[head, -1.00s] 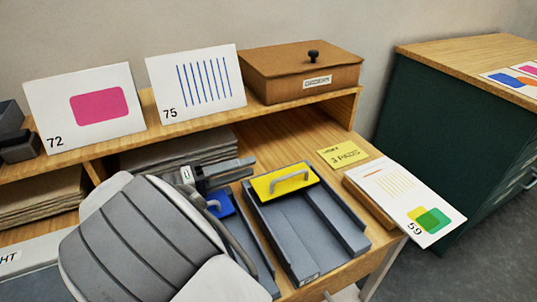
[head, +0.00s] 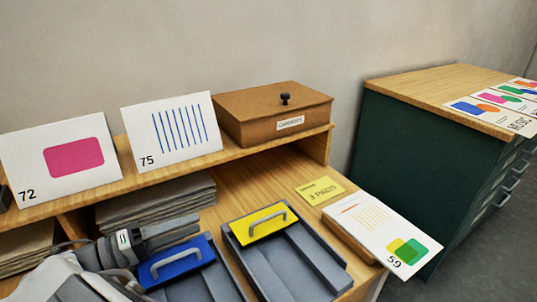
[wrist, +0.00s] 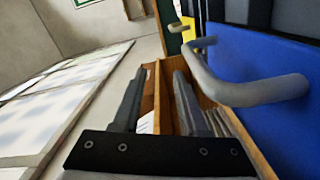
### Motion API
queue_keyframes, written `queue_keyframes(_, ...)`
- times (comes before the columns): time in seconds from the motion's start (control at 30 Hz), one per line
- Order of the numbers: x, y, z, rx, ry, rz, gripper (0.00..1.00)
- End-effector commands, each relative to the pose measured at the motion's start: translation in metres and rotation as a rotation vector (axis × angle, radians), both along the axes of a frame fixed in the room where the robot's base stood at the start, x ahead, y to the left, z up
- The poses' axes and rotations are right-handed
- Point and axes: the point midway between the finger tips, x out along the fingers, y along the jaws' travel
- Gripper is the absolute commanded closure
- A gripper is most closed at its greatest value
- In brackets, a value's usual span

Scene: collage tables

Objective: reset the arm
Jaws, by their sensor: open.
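My gripper shows in the wrist view (wrist: 158,100), its two fingers apart with nothing between them. A blue pad with a grey handle (head: 168,268) lies in a grey tray just right of my arm. In the wrist view the blue pad (wrist: 255,75) is close at the right, beside the fingers and apart from them.
A yellow pad (head: 248,219) sits in a second grey tray (head: 330,270). Card 59 (head: 375,225) leans at the table's right. A shelf holds cards 72 (head: 30,165) and 75 (head: 140,135) and a brown box (head: 245,125). A green cabinet (head: 400,160) stands right.

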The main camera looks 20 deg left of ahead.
Motion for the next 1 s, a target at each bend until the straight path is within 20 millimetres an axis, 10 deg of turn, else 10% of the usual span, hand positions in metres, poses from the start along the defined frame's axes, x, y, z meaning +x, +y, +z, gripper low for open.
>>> queue_keyframes(0.27,0.031,-0.033,0.012,0.032,0.102,-0.079,0.58)
queue_keyframes(0.6,0.097,-0.173,0.04,0.24,0.499,-0.299,0.58)
queue_keyframes(1.0,0.086,-0.317,0.061,0.632,0.789,-0.374,0.58)
